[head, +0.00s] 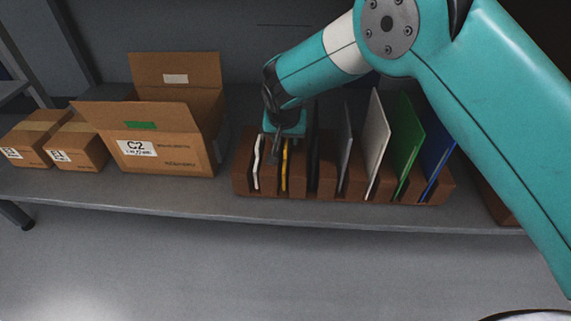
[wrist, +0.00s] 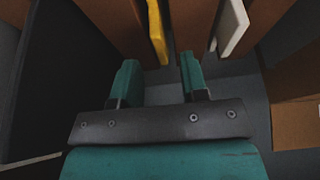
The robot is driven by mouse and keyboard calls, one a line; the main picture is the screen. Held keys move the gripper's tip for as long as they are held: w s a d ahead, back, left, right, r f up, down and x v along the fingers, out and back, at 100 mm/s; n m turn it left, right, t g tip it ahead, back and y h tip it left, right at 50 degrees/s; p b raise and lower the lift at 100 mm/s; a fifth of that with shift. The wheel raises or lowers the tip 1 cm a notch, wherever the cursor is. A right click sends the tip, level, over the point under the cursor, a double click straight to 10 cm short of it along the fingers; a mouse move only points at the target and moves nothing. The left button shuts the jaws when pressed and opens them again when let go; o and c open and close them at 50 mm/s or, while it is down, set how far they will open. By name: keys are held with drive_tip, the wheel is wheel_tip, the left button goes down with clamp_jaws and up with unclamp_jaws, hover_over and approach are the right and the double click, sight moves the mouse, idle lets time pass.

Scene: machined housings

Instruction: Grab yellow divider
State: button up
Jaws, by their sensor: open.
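The yellow divider (head: 285,165) stands in a slot of the brown slotted rack (head: 330,195), between a white divider and a black one. In the wrist view the yellow divider (wrist: 157,30) shows at the top, beyond and between my fingertips in line. My gripper (head: 276,148) is over the left end of the rack and hides the top of the yellow divider in the head view. In the wrist view my gripper (wrist: 158,72) is open with nothing between its fingers.
A white divider (head: 257,165) stands just left. Black (head: 315,150), grey (head: 345,145), white, green (head: 407,135) and blue (head: 438,150) dividers stand to the right. An open cardboard box (head: 185,155) stands left of the rack, with smaller boxes (head: 78,145) beyond it.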

drive_tip(key=b+x, duration=0.1)
drive_tip(key=x, duration=0.2)
drive_tip(key=shift+s, duration=0.1)
drive_tip(key=shift+r, duration=0.1)
drive_tip(key=shift+c, duration=0.2)
clamp_jaws()
